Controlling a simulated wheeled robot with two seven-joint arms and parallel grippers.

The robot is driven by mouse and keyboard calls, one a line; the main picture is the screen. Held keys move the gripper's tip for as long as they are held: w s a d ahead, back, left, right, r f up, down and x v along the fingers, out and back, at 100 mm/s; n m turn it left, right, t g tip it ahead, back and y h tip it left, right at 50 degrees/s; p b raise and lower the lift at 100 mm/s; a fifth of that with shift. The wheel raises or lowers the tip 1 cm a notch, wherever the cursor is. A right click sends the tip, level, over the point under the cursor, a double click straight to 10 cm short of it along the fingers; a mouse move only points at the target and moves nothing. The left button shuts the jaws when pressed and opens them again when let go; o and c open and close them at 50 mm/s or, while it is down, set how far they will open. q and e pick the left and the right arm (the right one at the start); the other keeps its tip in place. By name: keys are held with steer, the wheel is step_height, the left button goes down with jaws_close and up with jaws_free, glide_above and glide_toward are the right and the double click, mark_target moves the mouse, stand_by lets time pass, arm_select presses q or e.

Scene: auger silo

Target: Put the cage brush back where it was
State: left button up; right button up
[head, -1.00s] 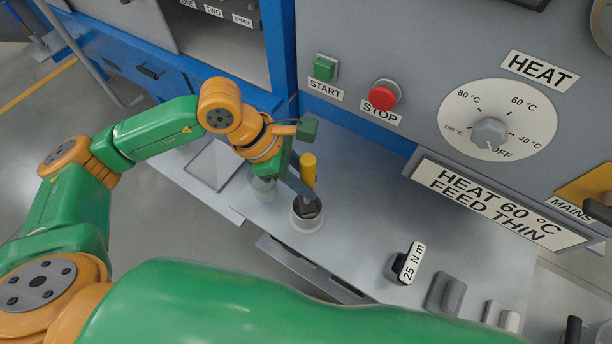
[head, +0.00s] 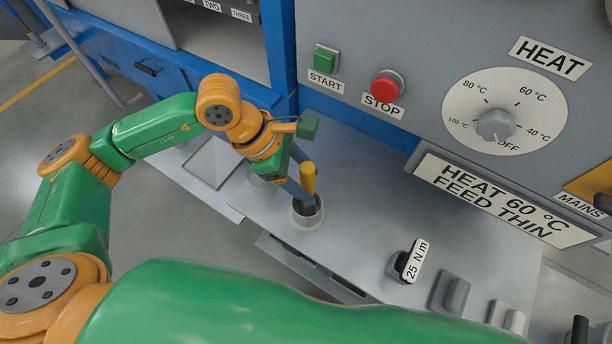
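The cage brush (head: 308,179), with a yellow handle, stands nearly upright in a round grey cup (head: 307,219) on the grey bench top. Its dark lower part is down inside the cup and mostly hidden by the rim. My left gripper (head: 305,180) is at the handle, reaching in from the left. Its two grey fingers show apart, one on the far side and one on the near side of the handle. My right gripper is not in view.
The grey bench top (head: 355,210) is clear right of the cup, up to a block labelled 25 Nm (head: 411,262). Behind stands a panel with a green START button (head: 327,60), a red STOP button (head: 388,84) and a HEAT dial (head: 495,125).

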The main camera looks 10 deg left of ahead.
arm_select(q)
steer(key=shift+r+p, duration=0.25)
steer(key=shift+p, duration=0.05)
steer(key=shift+r+p, duration=0.9)
steer(key=shift+p, duration=0.2)
steer(key=b+v, duration=0.2)
steer(key=v, duration=0.9)
steer(key=shift+a, duration=0.2)
steer(key=shift+f, duration=0.1)
